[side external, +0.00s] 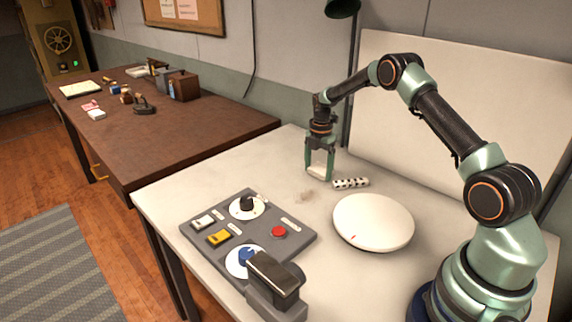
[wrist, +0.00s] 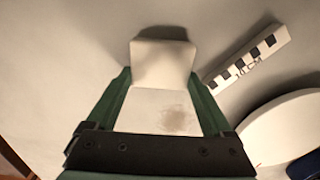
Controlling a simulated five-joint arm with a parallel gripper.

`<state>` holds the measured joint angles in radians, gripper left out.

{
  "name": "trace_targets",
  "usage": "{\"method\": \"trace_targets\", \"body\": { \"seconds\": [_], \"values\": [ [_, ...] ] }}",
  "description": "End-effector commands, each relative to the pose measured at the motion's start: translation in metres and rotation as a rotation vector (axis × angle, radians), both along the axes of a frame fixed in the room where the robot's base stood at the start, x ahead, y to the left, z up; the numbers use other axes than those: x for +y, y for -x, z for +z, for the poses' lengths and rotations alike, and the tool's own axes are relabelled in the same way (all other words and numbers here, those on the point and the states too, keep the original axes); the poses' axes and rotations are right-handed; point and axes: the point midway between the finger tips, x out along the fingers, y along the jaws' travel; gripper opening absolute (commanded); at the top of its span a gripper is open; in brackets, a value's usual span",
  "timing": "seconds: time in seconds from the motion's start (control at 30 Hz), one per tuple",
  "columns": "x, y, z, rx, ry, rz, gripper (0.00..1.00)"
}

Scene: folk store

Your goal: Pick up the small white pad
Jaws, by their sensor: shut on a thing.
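The small white pad (wrist: 161,62) sits between the green fingertips of my gripper (wrist: 160,80) in the wrist view, with a finger against each side. In the side external view my gripper (side external: 319,174) points down over the far part of the pale table (side external: 270,160). The pad (side external: 318,171) shows there as a pale block between the fingertips. My gripper is shut on it. I cannot tell for sure whether the pad is clear of the table top.
A black-and-white scale bar (side external: 351,183) lies just right of my gripper. A round white dish (side external: 373,221) lies nearer my base. A grey control panel (side external: 215,237) with knobs and a red button is at the front left. A brownish smudge (side external: 305,196) marks the table.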

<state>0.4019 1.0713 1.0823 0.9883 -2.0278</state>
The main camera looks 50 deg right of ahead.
Motion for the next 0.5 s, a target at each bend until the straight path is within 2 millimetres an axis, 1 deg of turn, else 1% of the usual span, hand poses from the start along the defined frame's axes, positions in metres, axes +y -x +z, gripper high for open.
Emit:
{"method": "trace_targets", "body": {
  "seconds": [0.17,0.27,0.37,0.5],
  "values": [
    [0.0,-0.001,0.017,-0.003,0.001,0.0,0.35],
    [0.0,-0.001,0.035,-0.005,0.002,0.0,0.35],
    [0.0,-0.001,0.059,-0.006,0.003,0.0,0.35],
    [-0.001,-0.002,0.099,-0.007,0.003,0.0,0.35]
  ]
}}
